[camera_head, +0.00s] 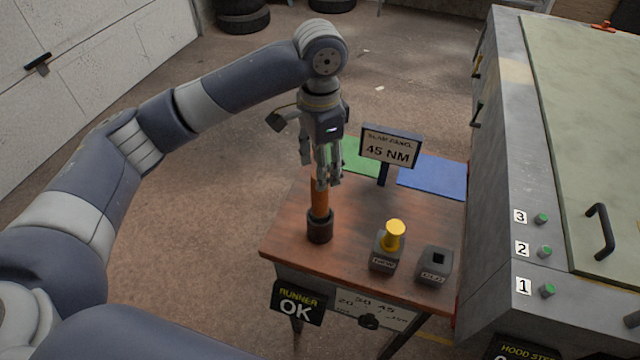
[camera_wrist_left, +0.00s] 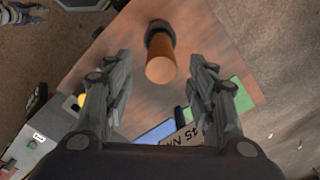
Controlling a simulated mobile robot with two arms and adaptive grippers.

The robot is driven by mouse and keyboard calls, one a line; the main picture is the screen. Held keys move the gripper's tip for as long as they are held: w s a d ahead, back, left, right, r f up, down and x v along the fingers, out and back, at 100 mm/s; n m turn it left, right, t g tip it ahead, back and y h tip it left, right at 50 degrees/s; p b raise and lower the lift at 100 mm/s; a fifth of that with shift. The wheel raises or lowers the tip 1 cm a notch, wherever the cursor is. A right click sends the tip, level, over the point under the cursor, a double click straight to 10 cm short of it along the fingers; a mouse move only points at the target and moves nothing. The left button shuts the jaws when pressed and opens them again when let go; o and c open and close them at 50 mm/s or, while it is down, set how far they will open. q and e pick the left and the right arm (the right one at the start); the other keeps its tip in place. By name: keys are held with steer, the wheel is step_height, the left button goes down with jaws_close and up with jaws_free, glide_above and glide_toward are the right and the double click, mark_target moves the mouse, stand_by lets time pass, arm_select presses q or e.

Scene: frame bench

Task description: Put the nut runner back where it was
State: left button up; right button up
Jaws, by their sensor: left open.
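The nut runner (camera_head: 319,200) is an orange cylinder standing upright in a dark round holder (camera_head: 320,228) near the left front of the wooden table. My left gripper (camera_head: 328,184) is open just above the runner's top and overlaps it in the head view. In the left wrist view the runner's orange end (camera_wrist_left: 161,70) shows ahead of the two spread fingers (camera_wrist_left: 160,95), with nothing between them. A sign under the table edge reads "RUNNER OK" (camera_head: 298,302). My right gripper is not clearly seen in the head view.
A "45 NM" sign (camera_head: 390,147) stands behind, near a green mat (camera_head: 360,157) and a blue mat (camera_head: 432,177). A yellow-topped block (camera_head: 393,236) and a dark socket block (camera_head: 434,265) are at right. A grey bench with numbered green buttons (camera_head: 545,252) stands further right.

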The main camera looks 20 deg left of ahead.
arm_select(q)
step_height(320, 180, up, 4)
steer(key=shift+f+b, duration=0.1)
steer(key=shift+b, duration=0.25)
steer(key=shift+r, duration=0.4)
